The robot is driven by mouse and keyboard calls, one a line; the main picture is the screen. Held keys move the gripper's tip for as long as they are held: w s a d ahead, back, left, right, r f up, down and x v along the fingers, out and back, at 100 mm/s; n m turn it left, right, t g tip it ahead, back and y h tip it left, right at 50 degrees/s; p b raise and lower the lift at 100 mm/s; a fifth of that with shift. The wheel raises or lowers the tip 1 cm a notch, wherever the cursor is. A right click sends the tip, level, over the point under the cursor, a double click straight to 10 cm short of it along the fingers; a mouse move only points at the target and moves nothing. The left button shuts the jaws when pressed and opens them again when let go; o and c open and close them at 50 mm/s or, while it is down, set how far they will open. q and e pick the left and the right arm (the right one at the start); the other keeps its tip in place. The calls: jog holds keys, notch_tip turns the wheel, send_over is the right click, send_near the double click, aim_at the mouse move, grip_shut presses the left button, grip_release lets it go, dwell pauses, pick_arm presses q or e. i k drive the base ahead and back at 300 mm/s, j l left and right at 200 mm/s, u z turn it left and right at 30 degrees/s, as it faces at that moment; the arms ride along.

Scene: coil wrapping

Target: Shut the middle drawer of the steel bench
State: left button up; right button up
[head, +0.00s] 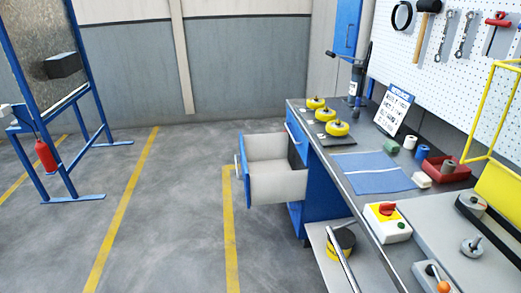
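The steel bench (345,190) runs along the right side, with a blue drawer cabinet under its far end. One drawer (278,186) stands pulled far out to the left over the floor. Its inside is pale grey and looks empty, and its blue front with a bar handle (238,166) faces left. A shut drawer front with a handle (296,133) shows above it, and blue cabinet shows below, so it appears to be the middle one. Neither of my grippers is in view.
Yellow rolls (337,128), a blue mat (373,172), a red bin (446,169) and a red-yellow switch box (388,221) are on the bench top. A shelf (322,247) juts out below. The floor (185,200) left of the drawer is clear. A blue frame (95,85) stands far left.

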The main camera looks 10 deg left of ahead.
aim_at(269, 177)
jog(key=i+j, duration=0.1)
jog(key=j, duration=0.3)
jog(key=j+u, duration=0.15)
jog(key=j, duration=0.3)
jog(key=i+j, duration=0.15)
jog(key=j, duration=0.25)
jog(key=i, duration=0.2)
